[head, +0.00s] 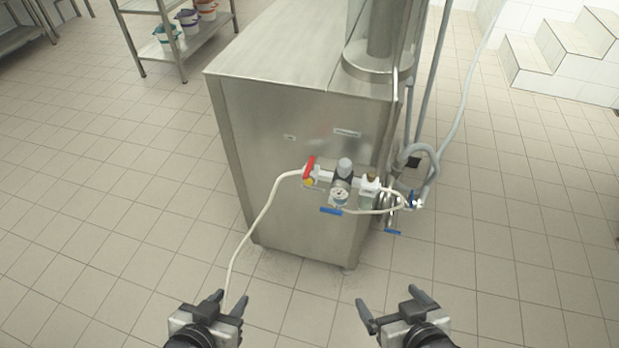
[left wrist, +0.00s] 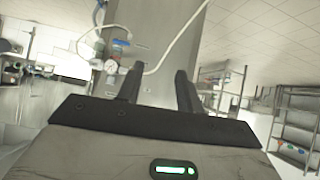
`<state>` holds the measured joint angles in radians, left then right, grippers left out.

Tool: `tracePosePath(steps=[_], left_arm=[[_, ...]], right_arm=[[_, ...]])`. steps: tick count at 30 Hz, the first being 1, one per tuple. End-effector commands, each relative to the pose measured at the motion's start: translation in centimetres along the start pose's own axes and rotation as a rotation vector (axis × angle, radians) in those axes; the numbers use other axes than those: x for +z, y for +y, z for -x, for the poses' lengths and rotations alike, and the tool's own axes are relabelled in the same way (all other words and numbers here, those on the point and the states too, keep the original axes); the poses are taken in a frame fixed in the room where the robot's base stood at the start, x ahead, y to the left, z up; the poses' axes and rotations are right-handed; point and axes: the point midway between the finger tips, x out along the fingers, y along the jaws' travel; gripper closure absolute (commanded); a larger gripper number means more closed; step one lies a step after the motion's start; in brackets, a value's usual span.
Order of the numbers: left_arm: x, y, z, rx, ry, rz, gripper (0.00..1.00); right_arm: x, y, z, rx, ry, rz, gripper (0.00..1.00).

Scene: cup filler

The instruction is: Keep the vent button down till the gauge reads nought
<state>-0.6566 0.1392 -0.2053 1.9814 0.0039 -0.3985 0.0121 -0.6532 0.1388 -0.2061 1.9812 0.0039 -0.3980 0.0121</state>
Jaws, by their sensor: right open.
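The round white gauge (head: 340,196) sits on the air unit at the side of the steel machine, below a grey knob (head: 344,167). Its reading is too small to tell. A red part (head: 309,168) with a small yellow piece (head: 309,182) is at the unit's left end. I cannot tell which piece is the vent button. The gauge also shows in the left wrist view (left wrist: 111,66), tilted. My left gripper (head: 230,299) is open and empty, below and left of the unit. My right gripper (head: 390,299) is open and empty, below it. Neither touches the unit.
The steel machine (head: 290,120) stands in the middle. A pale hose (head: 253,225) hangs from the unit's left end down to the floor. A shelf with buckets (head: 188,20) stands behind. The tiled floor beside is clear.

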Motion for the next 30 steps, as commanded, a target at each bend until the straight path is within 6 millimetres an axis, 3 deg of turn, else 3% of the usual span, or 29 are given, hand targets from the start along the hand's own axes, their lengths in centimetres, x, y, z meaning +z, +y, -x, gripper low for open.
tracePosePath(steps=[14,18,19,30], left_arm=[[-0.10,-0.04,-0.04,-0.001,0.002,0.000,0.64],[-0.18,-0.06,-0.07,-0.001,0.004,0.000,0.97],[-0.19,-0.06,-0.08,-0.001,0.004,0.000,1.00],[-0.23,-0.05,-0.09,-0.001,0.005,0.000,1.00]], right_arm=[[-0.03,0.03,0.01,0.001,0.000,0.000,0.09],[-0.03,0.04,0.01,0.001,0.001,0.000,0.09],[-0.03,0.04,0.01,0.001,0.001,0.000,0.09],[-0.03,0.05,0.01,0.001,0.001,0.000,0.09]])
